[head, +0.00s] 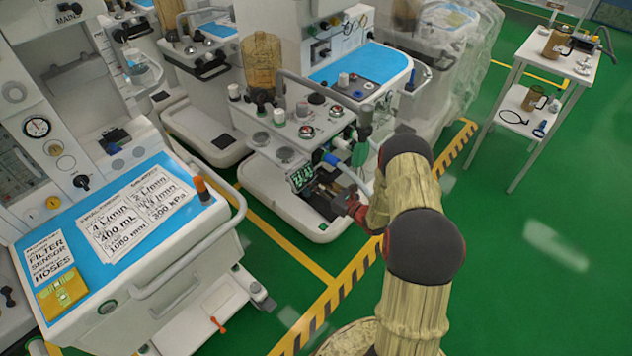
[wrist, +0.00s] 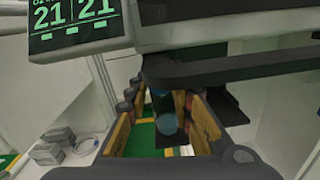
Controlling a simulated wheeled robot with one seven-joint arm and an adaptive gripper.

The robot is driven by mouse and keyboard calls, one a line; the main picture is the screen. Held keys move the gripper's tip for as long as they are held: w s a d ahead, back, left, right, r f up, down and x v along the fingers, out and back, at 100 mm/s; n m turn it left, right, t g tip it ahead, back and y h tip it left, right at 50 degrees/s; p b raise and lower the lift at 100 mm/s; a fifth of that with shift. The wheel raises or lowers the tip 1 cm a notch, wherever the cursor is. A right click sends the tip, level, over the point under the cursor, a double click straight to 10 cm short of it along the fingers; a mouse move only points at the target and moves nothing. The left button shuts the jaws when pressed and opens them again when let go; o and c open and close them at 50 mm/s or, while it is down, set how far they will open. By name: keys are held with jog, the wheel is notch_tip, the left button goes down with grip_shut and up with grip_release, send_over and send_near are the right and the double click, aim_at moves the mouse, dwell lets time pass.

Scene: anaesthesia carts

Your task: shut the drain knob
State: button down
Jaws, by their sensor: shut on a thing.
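My gripper (head: 337,194) reaches in low at the side of the middle cart, just below its small green display. In the wrist view my gripper (wrist: 163,122) has its two tan-padded fingers either side of a small rounded blue knob (wrist: 167,124), which I take to be the drain knob. The jaws are shut on it. The fingers and the dark bar above hide part of the knob, and its turned position cannot be told. In the head view the knob is hidden behind my gripper.
The green-digit display (wrist: 80,20) hangs close above my gripper, with a dark bar (wrist: 235,68) crossing at the right. Another cart (head: 120,225) stands at the left. A white trolley (head: 540,90) with brown jugs stands back right. Green floor at the right is clear.

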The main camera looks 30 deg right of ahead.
jog(key=shift+r+m+p, duration=0.15)
jog(key=shift+m+p, duration=0.8)
jog(key=shift+m, duration=0.25)
jog(key=shift+m+p, duration=0.4)
jog(key=shift+m, duration=0.6)
jog(key=c, duration=1.6)
grip_release()
jog(key=shift+c, duration=0.2)
jog(key=shift+o, duration=0.5)
jog(key=v, duration=1.2)
